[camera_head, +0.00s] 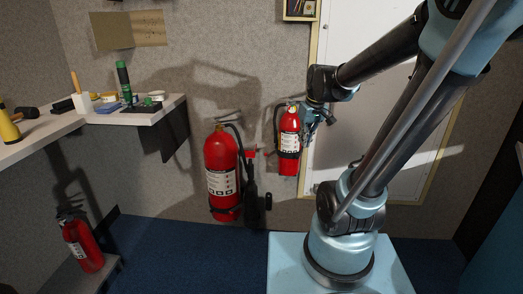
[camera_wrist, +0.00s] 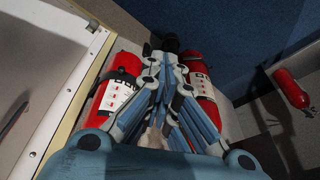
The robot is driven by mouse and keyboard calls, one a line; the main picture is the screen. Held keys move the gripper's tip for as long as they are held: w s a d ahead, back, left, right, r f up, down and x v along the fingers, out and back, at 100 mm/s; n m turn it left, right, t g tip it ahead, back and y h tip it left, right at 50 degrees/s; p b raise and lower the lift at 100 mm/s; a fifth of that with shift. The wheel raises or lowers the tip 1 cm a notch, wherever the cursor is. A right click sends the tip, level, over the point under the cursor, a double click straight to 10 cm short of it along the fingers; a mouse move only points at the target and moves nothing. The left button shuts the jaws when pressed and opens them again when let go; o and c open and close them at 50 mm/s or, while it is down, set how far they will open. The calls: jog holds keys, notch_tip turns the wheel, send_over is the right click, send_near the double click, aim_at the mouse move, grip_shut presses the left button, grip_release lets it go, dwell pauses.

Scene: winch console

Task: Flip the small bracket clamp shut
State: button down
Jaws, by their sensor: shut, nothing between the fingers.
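The small red fire extinguisher (camera_head: 288,166) hangs on the wall beside the white door panel. A dark band (camera_head: 289,154) crosses its body; I cannot tell whether this bracket clamp is open or shut. My gripper (camera_head: 306,141) is at the right side of this extinguisher's upper body, pointing down, and partly overlaps it. In the wrist view my gripper (camera_wrist: 167,50) has its fingers together and empty, with the small extinguisher (camera_wrist: 125,66) on its left.
A larger red extinguisher (camera_head: 220,160) with a black hose and horn hangs to the left; it also shows in the wrist view (camera_wrist: 193,66). Another extinguisher (camera_head: 83,245) stands low at the left. A shelf (camera_head: 160,115) with tools juts out at upper left. Blue floor below is clear.

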jog(key=w+a+f+n+y, duration=0.1)
jog(key=w+a+n, duration=0.2)
jog(key=w+a, duration=0.7)
jog(key=n, duration=0.3)
send_over(270, 154)
jog(key=w+a, duration=0.2)
jog(key=a, duration=0.3)
jog(key=shift+y, duration=0.4)
notch_tip(270, 154, down, 5)
jog(key=shift+w+d, duration=0.15)
jog(key=shift+f, duration=0.1)
notch_tip(270, 154, down, 9)
jog(key=shift+s+d+f, duration=0.15)
jog(key=shift+s+d, duration=0.05)
jog(key=shift+d, duration=0.1)
